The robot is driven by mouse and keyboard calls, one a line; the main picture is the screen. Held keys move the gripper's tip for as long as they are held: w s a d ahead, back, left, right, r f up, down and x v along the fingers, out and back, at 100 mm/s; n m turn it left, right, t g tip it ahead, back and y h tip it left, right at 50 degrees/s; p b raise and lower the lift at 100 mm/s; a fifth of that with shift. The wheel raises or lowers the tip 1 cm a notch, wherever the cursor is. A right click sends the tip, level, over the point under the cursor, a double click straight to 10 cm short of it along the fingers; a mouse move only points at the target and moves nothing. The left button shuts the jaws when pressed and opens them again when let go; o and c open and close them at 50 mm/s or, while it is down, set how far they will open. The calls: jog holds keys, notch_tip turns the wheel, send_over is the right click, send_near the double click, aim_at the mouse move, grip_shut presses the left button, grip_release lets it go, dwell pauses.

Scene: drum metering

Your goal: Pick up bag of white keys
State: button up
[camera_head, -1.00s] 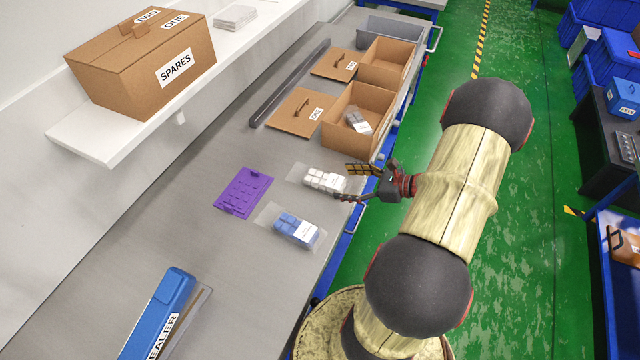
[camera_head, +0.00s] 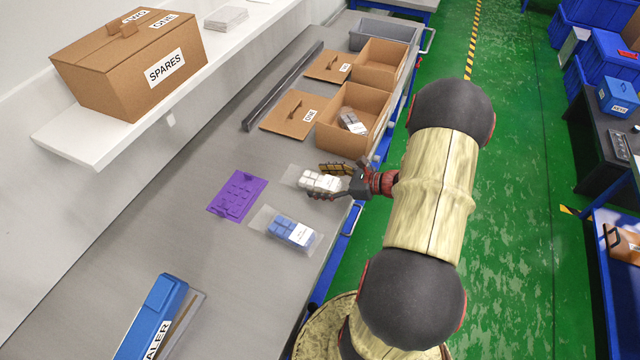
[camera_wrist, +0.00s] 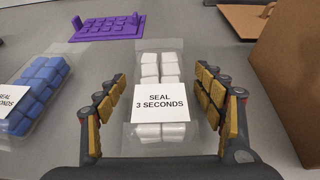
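The bag of white keys (camera_head: 319,181) lies on the grey bench. It is a clear bag of white blocks with a label reading "SEAL 3 SECONDS", and it fills the middle of the wrist view (camera_wrist: 160,102). My gripper (camera_head: 335,182) is at the bag's right end in the head view. In the wrist view my gripper (camera_wrist: 163,105) is open, with one finger on each side of the bag and a gap visible on both sides. The bag appears to rest on the bench.
A bag of blue keys (camera_head: 291,230) lies close by, nearer the front. A purple tray (camera_head: 237,195) lies to the left. An open cardboard box (camera_head: 340,135) holding another bag stands behind. The blue sealer (camera_head: 152,315) is at the front left.

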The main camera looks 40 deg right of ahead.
jog(key=c, duration=1.1)
jog(key=shift+c, duration=0.4)
jog(key=shift+r, duration=0.15)
